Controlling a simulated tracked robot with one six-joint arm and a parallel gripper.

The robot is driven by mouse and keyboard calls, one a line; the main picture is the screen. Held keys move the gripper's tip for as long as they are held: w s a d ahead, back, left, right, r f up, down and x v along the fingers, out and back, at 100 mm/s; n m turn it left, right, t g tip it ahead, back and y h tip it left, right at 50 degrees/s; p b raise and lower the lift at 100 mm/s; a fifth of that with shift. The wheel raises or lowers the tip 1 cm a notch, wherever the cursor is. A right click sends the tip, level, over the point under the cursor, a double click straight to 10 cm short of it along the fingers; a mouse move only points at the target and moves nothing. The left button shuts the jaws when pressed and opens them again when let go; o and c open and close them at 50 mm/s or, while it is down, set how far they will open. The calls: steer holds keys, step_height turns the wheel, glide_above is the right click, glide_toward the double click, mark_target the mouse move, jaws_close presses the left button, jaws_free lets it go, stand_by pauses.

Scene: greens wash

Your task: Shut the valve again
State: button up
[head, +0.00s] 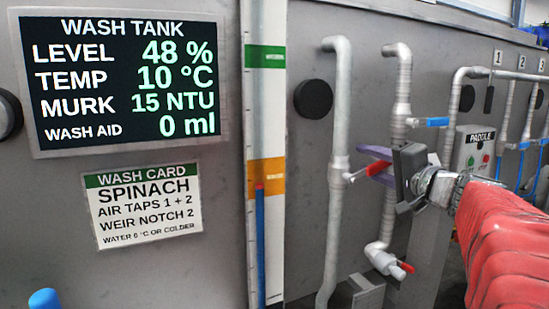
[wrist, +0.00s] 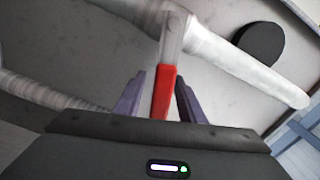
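The valve is on the left vertical pipe (head: 338,120), and its red-ended lever (head: 377,168) sticks out to the right, across the pipe. My gripper (head: 372,160) is at this lever, with its purple fingers showing beside the red end. In the wrist view the red lever (wrist: 164,90) lies between the two purple fingers, with a visible gap on the left finger's side. The gripper looks open around the lever, not clamped on it.
A second pipe has a blue-handled valve (head: 437,122) and a lower red-handled outlet (head: 405,267) close by. The paddle box (head: 472,150) and numbered blue-handled taps (head: 525,145) stand to the right. The display (head: 125,80) reads level 48 %, 10 °C.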

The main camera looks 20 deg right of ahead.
steer(key=shift+c, duration=0.4)
jaws_close()
stand_by(0.4)
